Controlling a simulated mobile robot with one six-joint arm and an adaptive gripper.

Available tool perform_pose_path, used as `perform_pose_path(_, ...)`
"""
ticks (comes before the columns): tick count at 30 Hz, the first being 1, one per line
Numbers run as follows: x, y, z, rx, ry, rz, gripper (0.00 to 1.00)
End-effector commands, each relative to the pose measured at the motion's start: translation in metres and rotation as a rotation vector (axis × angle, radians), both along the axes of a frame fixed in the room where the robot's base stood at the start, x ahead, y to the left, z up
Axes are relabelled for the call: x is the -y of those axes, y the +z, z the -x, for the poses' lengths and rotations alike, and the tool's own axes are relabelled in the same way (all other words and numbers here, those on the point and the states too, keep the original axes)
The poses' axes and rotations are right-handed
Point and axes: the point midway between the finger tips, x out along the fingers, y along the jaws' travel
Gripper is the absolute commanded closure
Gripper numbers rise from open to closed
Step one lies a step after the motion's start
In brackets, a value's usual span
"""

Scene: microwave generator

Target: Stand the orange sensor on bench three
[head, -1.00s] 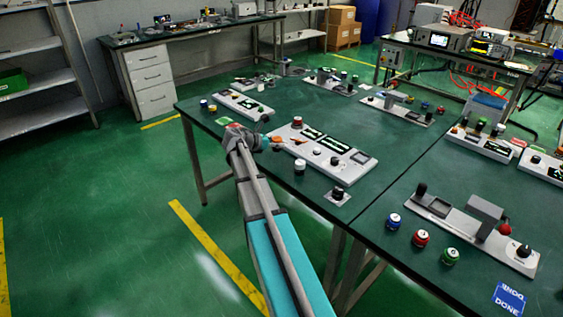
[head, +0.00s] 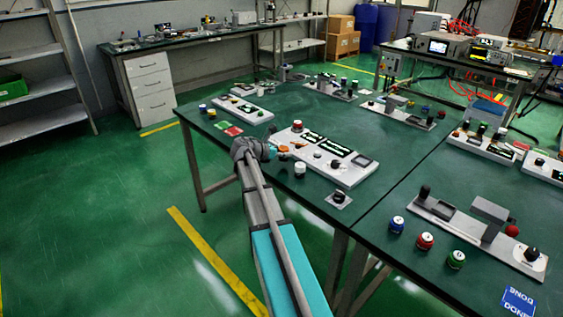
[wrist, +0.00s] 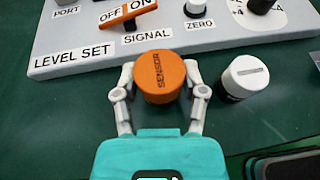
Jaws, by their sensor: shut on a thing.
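The orange sensor (wrist: 163,82) is a short cylinder with SENSOR on its top face, which faces the wrist camera. My gripper (wrist: 160,85) is shut on it, with one pale finger on either side. In the wrist view it is in front of the white LEVEL SET panel (wrist: 100,62); whether it touches the table is unclear. In the head view my gripper (head: 280,150) is at the near left edge of that panel (head: 345,172), and the sensor is too small to make out clearly. No bench number is readable.
A white-topped cylinder (wrist: 244,76) stands just right of the sensor. Blue, red and green cylinders (head: 426,241) stand by another panel (head: 480,235) at the right.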

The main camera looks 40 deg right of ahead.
Motion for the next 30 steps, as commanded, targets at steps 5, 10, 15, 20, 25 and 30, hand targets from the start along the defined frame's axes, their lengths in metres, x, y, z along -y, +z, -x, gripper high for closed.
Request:
perform_pose_path(5,-0.001,-0.02,-0.001,0.0,0.001,0.0,0.98)
perform_pose_path(10,-0.001,-0.027,-0.001,0.0,0.001,0.0,0.98)
perform_pose_path(15,-0.001,-0.027,-0.001,0.0,0.001,0.0,0.98)
perform_pose_path(20,-0.001,-0.027,-0.001,0.001,0.002,0.0,0.98)
perform_pose_path(25,-0.001,-0.03,-0.001,0.001,0.002,0.0,0.98)
perform_pose_path(30,-0.001,-0.03,-0.001,0.0,0.001,0.0,0.23)
